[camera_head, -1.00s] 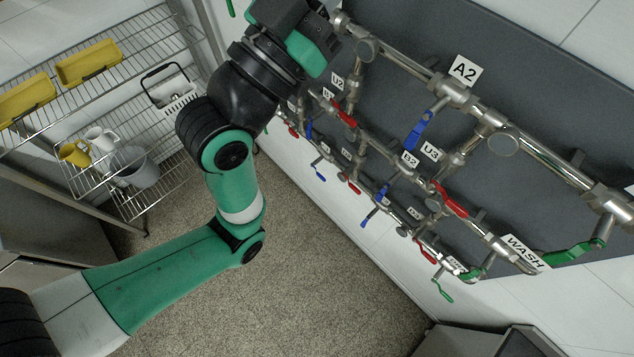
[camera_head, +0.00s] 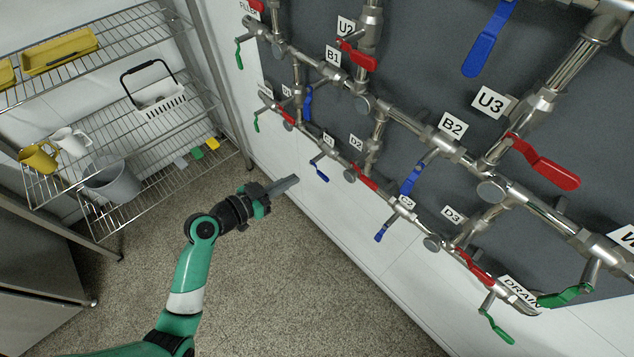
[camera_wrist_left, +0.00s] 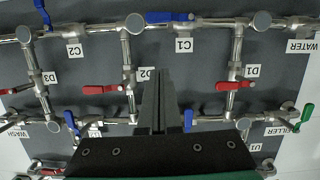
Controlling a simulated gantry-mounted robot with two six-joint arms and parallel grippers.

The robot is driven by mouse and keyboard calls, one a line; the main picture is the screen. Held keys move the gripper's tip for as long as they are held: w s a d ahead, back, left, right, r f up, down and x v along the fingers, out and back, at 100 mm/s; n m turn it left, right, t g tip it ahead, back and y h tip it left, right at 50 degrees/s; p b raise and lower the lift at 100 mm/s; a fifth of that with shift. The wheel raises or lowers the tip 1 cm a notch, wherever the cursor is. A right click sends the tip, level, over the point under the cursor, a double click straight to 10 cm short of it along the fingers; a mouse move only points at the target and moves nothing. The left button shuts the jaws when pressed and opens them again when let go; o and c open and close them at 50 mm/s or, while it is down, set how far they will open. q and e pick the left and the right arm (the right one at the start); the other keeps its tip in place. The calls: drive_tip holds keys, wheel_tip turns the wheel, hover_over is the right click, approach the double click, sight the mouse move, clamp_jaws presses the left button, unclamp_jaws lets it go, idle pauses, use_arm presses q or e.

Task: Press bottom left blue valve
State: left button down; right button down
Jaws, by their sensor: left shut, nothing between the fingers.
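The bottom left blue valve handle (camera_head: 319,171) hangs below the lowest pipe, near the C1 label (camera_head: 329,140). In the left wrist view the blue handle (camera_wrist_left: 170,17) by the C1 label (camera_wrist_left: 183,44) is at the top, above my fingers. My left gripper (camera_head: 294,181) is shut and empty, with its grey fingers pointing right toward this handle. In the head view a small gap shows between the fingertips and the handle. In the left wrist view the shut fingers (camera_wrist_left: 161,72) point up the panel. My right gripper is not in view.
Another blue handle (camera_head: 383,230) hangs near the C2 label, further right. Red handles (camera_head: 366,182) and several pipes run along the wall panel. A wire shelf (camera_head: 150,172) with mugs and a bucket stands left. The speckled floor (camera_head: 285,290) below is clear.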

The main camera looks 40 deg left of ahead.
use_arm(q)
drive_tip(key=shift+w, duration=0.1)
drive_tip(key=b, duration=0.2)
hover_over(323, 176)
drive_tip(key=s, duration=0.1)
wheel_tip(323, 176, down, 3)
drive_tip(key=f, duration=0.1)
drive_tip(key=f+b, duration=0.1)
drive_tip(key=f, duration=0.1)
drive_tip(key=shift+s+a+f, duration=0.2)
drive_tip(key=shift+s, duration=0.2)
drive_tip(key=shift+d+f+m+b, duration=0.1)
drive_tip(key=shift+f+m+b, duration=0.15)
drive_tip(key=shift+b, duration=0.4)
